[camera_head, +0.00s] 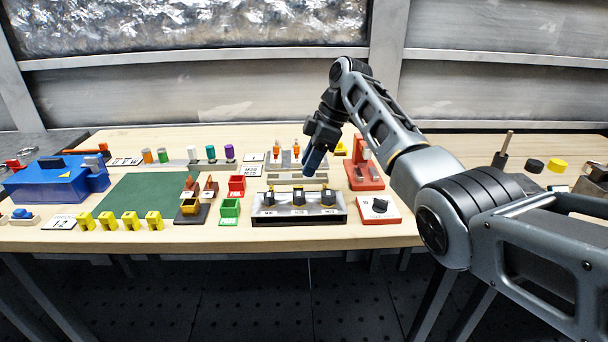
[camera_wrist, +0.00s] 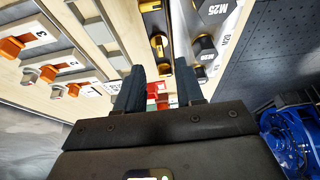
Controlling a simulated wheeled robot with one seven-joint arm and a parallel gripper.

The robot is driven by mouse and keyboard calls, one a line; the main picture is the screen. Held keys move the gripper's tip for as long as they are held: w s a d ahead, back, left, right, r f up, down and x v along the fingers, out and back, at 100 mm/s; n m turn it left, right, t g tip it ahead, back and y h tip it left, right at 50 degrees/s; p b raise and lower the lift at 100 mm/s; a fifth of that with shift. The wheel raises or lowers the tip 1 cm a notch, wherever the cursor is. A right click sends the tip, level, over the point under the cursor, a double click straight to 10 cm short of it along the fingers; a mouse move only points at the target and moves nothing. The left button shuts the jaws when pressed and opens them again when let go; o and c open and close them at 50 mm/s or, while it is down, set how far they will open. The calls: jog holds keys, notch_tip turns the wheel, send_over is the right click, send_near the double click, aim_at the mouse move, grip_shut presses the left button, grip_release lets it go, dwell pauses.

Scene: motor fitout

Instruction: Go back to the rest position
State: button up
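My gripper (camera_head: 311,163) hangs above the workbench, just behind a silver and black fixture (camera_head: 298,212) with several black knobs. In the wrist view my gripper's two dark blue fingers (camera_wrist: 159,92) stand apart with nothing held between them.
Bare wood shows behind.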

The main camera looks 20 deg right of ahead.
jog(key=shift+v, duration=0.85)
